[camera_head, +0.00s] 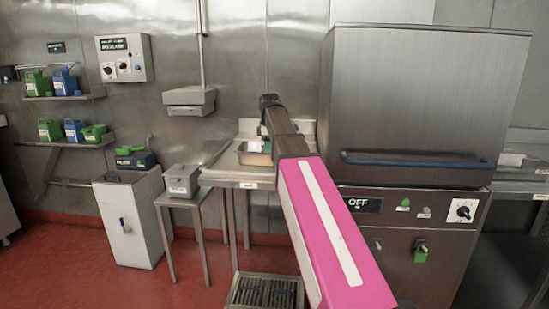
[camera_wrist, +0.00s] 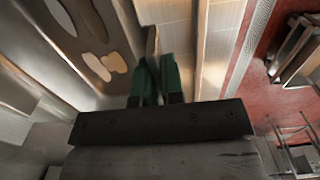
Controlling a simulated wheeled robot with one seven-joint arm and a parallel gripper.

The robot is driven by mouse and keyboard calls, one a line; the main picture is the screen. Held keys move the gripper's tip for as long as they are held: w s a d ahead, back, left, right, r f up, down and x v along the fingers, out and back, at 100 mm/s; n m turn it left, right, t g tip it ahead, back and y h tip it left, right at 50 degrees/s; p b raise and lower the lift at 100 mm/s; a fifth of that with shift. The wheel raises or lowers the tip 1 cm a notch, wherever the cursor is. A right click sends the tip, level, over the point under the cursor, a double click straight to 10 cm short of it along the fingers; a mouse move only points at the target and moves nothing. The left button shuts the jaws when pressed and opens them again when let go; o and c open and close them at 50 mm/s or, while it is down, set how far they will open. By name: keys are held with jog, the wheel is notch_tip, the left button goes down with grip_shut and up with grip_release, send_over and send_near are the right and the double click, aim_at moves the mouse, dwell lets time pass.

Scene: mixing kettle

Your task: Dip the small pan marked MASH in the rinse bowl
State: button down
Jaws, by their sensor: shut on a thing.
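My pink arm reaches across the head view to a steel counter with a sink. In the wrist view, the green fingers of my gripper (camera_wrist: 154,75) are close together, shut on a thin metal piece (camera_wrist: 152,42) seen edge-on. I cannot tell from its visible part whether it is the small pan, and no MASH marking shows. In the head view a shallow steel vessel (camera_head: 254,153) is at the counter below my wrist, partly hidden by my arm. I cannot tell whether it is the rinse bowl or a pan.
A large steel machine (camera_head: 427,105) with a blue handle and an OFF label stands close to the right of my arm. A lidded grey bin (camera_head: 182,181) stands on a small table at left. A floor grate (camera_head: 264,292) lies below. Red floor is open at left.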

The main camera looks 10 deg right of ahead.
notch_tip(320, 180, up, 12)
dwell(1.1)
